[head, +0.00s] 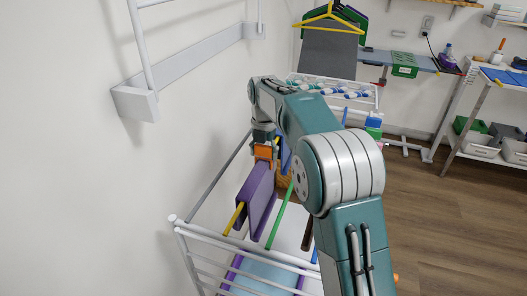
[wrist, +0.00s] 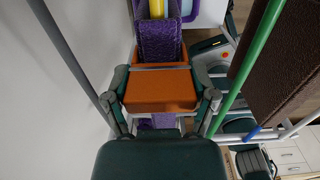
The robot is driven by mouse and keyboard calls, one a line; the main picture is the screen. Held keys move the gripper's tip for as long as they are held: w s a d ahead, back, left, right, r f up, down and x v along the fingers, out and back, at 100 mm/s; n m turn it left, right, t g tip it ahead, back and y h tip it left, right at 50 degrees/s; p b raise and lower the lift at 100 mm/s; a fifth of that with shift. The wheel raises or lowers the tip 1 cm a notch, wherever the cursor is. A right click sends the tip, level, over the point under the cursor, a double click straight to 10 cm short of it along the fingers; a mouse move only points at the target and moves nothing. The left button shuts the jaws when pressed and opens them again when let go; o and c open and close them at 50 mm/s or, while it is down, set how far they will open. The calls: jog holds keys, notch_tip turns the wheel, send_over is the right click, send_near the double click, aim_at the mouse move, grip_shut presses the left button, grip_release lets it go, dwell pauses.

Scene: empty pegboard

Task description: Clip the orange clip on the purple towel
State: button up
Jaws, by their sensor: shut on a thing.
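The purple towel (head: 257,200) hangs over a yellow rod of the white drying rack in the head view. In the wrist view its textured purple top (wrist: 160,40) runs up the middle, and some purple shows below the clip too. The orange clip (head: 263,152) is at the towel's upper far end; it fills the middle of the wrist view (wrist: 160,92). My gripper (head: 264,140) is shut on the clip, one finger on each side of it. The clip appears to overlap the towel's top. Whether its jaws pinch the cloth is hidden.
The rack (head: 250,243) stands along the white wall on the left. A green rod (wrist: 255,55) and a brown cloth (wrist: 288,70) are to the right of my gripper in the wrist view. A grey rod (wrist: 65,50) passes on the left. Shelves stand at the back right.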

jog(key=shift+f, duration=0.35)
jog(key=o, duration=1.1)
notch_tip(320, 180, up, 11)
jog(key=shift+w+a+r, duration=0.1)
jog(key=shift+w+r, duration=0.05)
jog(key=shift+r, duration=0.3)
